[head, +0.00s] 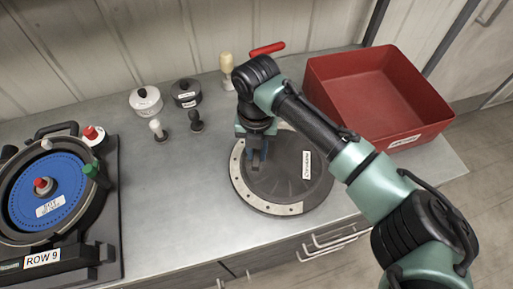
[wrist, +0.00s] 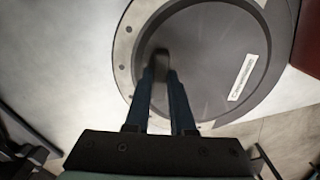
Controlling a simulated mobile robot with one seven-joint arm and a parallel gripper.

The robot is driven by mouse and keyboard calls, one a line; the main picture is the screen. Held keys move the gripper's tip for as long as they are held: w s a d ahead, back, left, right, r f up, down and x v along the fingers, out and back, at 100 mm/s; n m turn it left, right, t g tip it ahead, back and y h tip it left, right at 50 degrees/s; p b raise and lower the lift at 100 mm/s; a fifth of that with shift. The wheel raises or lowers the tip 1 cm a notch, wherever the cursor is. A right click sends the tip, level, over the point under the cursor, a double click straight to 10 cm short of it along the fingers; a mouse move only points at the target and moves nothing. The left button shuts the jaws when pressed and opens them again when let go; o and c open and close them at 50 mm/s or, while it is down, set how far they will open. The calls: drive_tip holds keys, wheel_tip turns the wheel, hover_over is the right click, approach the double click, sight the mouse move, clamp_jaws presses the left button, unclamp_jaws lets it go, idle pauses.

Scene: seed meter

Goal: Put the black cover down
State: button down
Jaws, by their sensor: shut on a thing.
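The black cover (head: 285,185) is a round dark disc with a pale, hole-dotted band on part of its rim and a white label. It is over the right middle of the grey bench; I cannot tell whether it touches the bench top. My gripper (head: 258,160) is above its left part, shut on its raised grip. In the wrist view the two blue fingers of my gripper (wrist: 162,90) pinch the dark grip near the left of the cover (wrist: 215,75). My arm hides the cover's upper edge.
A red bin (head: 375,95) stands behind and right. The seed meter (head: 50,200) with a blue disc, marked ROW 9, is at the left. Two lidded pots (head: 146,102) (head: 186,93) and small knobbed tools (head: 157,130) stand at the back. Bench between meter and cover is clear.

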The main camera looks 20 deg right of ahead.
drive_tip(key=c, duration=1.2)
unclamp_jaws()
drive_tip(key=shift+f, duration=0.1)
drive_tip(key=o, duration=0.4)
drive_tip(key=shift+o, duration=0.2)
wheel_tip(320, 180, up, 12)
drive_tip(key=b, duration=0.1)
drive_tip(key=shift+r+b, duration=0.2)
drive_tip(key=shift+b, duration=0.1)
drive_tip(key=shift+a, duration=0.1)
